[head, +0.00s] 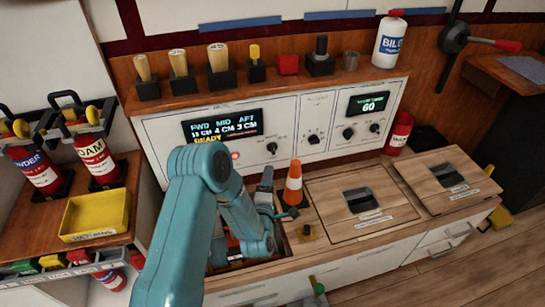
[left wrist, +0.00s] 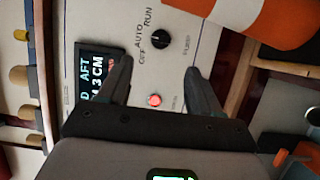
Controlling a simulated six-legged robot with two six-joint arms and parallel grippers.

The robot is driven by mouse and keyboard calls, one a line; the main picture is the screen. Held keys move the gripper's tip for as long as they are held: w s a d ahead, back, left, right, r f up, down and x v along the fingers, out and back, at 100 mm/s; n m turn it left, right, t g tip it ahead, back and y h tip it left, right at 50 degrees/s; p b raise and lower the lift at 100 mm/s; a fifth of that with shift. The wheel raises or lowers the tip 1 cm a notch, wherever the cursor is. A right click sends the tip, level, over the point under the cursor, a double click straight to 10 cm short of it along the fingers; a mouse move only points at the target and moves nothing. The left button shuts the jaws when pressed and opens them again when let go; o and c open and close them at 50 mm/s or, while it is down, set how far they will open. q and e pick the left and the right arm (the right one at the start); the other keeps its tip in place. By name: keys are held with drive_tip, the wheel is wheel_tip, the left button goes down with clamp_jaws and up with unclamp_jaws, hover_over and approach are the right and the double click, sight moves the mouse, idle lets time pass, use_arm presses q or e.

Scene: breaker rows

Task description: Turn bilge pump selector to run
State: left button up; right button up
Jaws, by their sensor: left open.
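The bilge pump selector (head: 272,147) is a small black knob on the white panel, right of the lit display. In the left wrist view the selector (left wrist: 160,40) has the labels OFF, AUTO and RUN around it; I cannot tell surely which its pointer faces. My left gripper (head: 272,195) is below and in front of the panel, on the teal arm. In the left wrist view the left gripper (left wrist: 158,68) is open and empty, fingers apart, with the knob beyond the gap between the tips. My right gripper is not in view.
An orange and white cone (head: 293,185) stands close to the right of my left gripper. A red lamp (left wrist: 154,100) and a display (head: 222,127) are on the panel near the selector. Wooden hatches (head: 360,200) lie to the right. A shelf above holds several objects.

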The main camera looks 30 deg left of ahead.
sight(273, 152)
use_arm(q)
drive_tip(key=b+x, duration=0.1)
drive_tip(key=x, duration=1.1)
drive_tip(key=shift+s+a+f, duration=0.1)
drive_tip(key=shift+s, duration=0.05)
drive_tip(key=c, duration=1)
